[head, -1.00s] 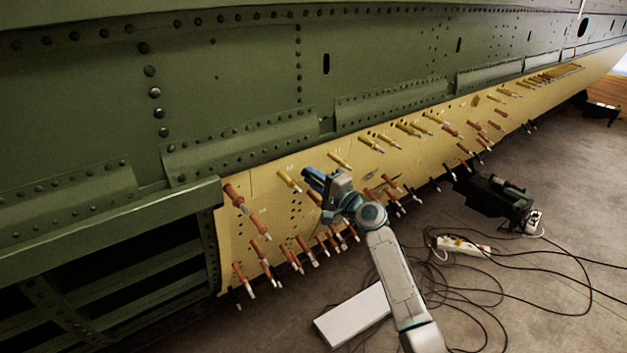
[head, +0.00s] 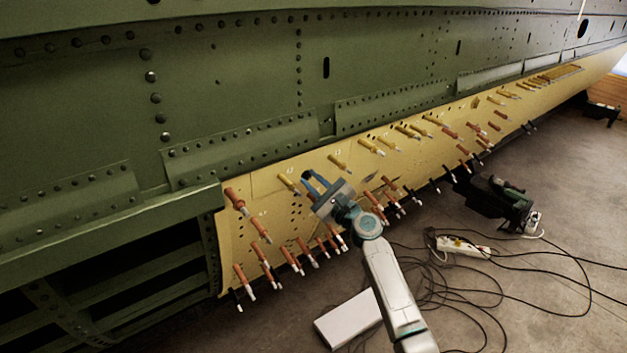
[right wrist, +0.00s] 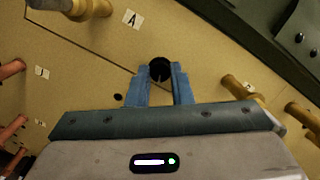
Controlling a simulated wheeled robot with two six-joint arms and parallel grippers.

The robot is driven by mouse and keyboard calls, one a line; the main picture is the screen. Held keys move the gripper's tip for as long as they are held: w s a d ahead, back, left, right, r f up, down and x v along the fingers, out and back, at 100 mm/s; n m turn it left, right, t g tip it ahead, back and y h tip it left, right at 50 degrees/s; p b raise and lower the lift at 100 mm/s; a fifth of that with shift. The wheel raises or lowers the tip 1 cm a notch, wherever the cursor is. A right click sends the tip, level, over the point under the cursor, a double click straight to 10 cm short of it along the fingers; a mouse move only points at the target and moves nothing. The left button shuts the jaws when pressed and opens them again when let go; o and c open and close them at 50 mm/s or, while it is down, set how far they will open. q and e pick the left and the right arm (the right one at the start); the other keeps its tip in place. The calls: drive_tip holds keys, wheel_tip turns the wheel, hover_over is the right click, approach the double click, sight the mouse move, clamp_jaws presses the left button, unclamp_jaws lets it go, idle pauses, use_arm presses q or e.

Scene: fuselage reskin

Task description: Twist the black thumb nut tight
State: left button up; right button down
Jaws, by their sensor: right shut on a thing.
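The black thumb nut (right wrist: 159,69) sits against the yellow skin panel in the right wrist view, between the blue fingertips of my right gripper (right wrist: 160,82). The fingers are shut on it from both sides. A printed letter A label (right wrist: 131,19) is on the panel just above and left of the nut. My left gripper is not in view.
Brass fasteners (right wrist: 240,88) and copper fasteners (head: 236,198) stick out of the panel around the gripper. The green fuselage (head: 230,70) lies above. A white board (head: 348,318), a power strip (head: 462,247) and loose cables lie on the floor.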

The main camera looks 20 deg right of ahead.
drive_tip(key=shift+f+m+t+h+p, duration=0.1)
drive_tip(key=shift+m+t+h+p, duration=0.35)
drive_tip(key=shift+m, duration=2.15)
drive_tip(key=shift+p, duration=0.3)
drive_tip(key=c, duration=1.3)
unclamp_jaws()
drive_tip(key=shift+s, duration=0.15)
drive_tip(key=b+v, duration=0.2)
drive_tip(key=v, duration=0.8)
drive_tip(key=shift+s, duration=0.3)
